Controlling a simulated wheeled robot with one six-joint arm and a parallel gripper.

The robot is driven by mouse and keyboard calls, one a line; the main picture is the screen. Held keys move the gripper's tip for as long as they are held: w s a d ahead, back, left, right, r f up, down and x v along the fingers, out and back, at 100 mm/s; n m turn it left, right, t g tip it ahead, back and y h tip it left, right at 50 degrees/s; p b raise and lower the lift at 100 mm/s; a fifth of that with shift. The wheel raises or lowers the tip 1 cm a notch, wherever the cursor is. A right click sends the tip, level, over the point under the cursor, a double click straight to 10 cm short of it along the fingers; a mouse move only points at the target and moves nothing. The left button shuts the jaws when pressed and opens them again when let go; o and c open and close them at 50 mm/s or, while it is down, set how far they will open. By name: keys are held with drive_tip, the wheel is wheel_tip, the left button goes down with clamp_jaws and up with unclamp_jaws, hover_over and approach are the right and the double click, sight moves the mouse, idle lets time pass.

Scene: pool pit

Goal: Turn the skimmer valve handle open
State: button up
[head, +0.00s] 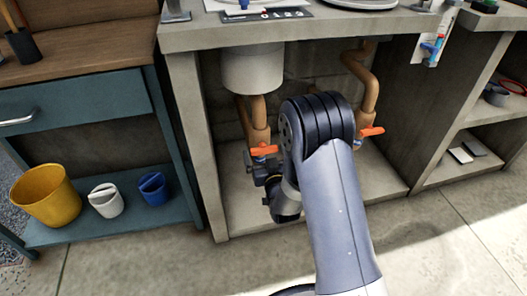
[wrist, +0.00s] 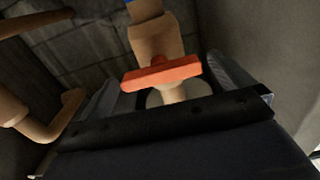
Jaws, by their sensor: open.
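Two valves with orange handles sit on tan pipes under the counter. In the wrist view an orange handle (wrist: 160,74) lies crosswise in front of a tan pipe (wrist: 156,38). My gripper (wrist: 168,88) is open, with grey fingers on either side of this handle. I cannot tell whether they touch it. No label shows which valve is the skimmer's.
A pale cylinder (head: 252,70) hangs above the left valve. Concrete walls (head: 196,140) close in the bay on the left and right. A teal shelf unit with a yellow bucket (head: 46,196) stands left. The floor in front is clear.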

drive_tip(key=shift+x, duration=1.4)
drive_tip(key=shift+c, duration=0.2)
drive_tip(key=c, duration=0.9)
drive_tip(key=shift+o, duration=0.2)
